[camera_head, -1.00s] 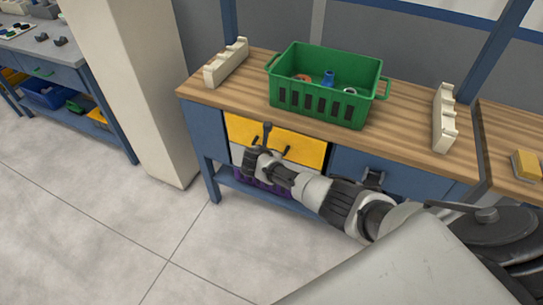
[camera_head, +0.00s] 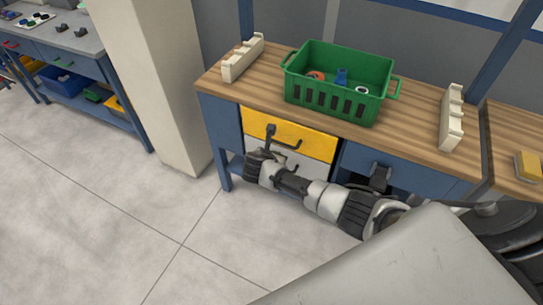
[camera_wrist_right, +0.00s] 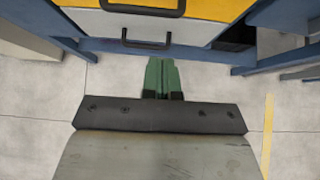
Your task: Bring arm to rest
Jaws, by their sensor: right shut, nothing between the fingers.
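My right arm comes in from the right in the head view, and its gripper end (camera_head: 257,160) is low in front of the workbench drawers. In the right wrist view my right gripper (camera_wrist_right: 162,66) has its green fingers together with nothing between them. The fingers point toward the front of the drawers, over the floor. My left gripper is in neither view.
The workbench (camera_head: 425,118) carries a green crate (camera_head: 330,105) with a few pipe parts, between two cream racks (camera_head: 243,60) (camera_head: 452,118). A yellow drawer (camera_head: 315,143) and a grey drawer (camera_wrist_right: 105,22) have dark handles. A pillar (camera_head: 150,80) stands left; the floor (camera_head: 110,220) is clear.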

